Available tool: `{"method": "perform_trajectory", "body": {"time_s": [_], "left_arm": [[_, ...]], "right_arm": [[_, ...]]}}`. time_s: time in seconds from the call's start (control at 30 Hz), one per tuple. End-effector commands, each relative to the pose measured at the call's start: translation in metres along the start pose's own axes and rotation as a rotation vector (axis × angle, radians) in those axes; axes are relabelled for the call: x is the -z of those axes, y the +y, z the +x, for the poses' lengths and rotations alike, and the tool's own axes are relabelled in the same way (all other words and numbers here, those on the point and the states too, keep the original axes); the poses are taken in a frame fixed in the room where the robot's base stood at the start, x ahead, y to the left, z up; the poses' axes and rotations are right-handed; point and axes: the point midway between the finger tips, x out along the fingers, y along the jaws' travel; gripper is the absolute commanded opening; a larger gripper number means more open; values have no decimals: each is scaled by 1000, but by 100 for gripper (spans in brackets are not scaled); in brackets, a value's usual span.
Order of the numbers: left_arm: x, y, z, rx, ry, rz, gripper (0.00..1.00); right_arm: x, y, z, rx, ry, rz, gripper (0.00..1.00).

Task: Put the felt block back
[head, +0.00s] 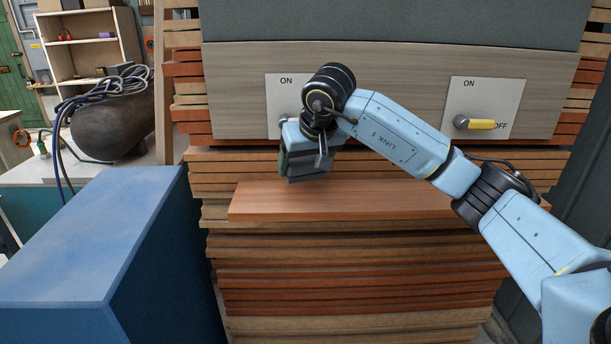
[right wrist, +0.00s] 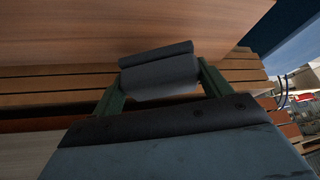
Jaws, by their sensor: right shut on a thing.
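My right gripper (head: 304,160) is shut on a dark grey block, which I take to be the felt block (head: 308,174). In the right wrist view the block (right wrist: 158,77) sits between the two green fingers of the gripper (right wrist: 160,90), its far edge close to a smooth wooden surface. In the head view it is over the back left part of a reddish plank (head: 400,200). I cannot tell whether it touches the plank. My left gripper is not in view.
The plank lies on a tall stack of boards (head: 360,275). Behind is a wood panel with two ON/OFF plates; my gripper partly hides the left plate (head: 280,92). The right plate has a yellow handle (head: 480,124). A blue box (head: 90,235) stands at left.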

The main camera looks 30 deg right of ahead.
Motion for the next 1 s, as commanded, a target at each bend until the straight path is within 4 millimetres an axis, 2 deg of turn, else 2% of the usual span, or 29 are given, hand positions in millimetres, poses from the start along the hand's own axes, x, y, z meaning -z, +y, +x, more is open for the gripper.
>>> {"method": "perform_trajectory", "body": {"time_s": [0.17,0.37,0.43,0.87,0.9,1.0], "left_arm": [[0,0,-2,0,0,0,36],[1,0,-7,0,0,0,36],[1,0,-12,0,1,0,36],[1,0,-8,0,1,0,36],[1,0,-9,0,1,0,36],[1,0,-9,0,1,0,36]], "right_arm": [[-6,1,11,0,2,3,56],[-21,1,35,0,0,2,56],[-17,3,40,1,2,6,56],[-19,4,48,0,4,3,56],[-18,4,47,0,4,3,83],[-18,4,47,0,3,3,96]]}}
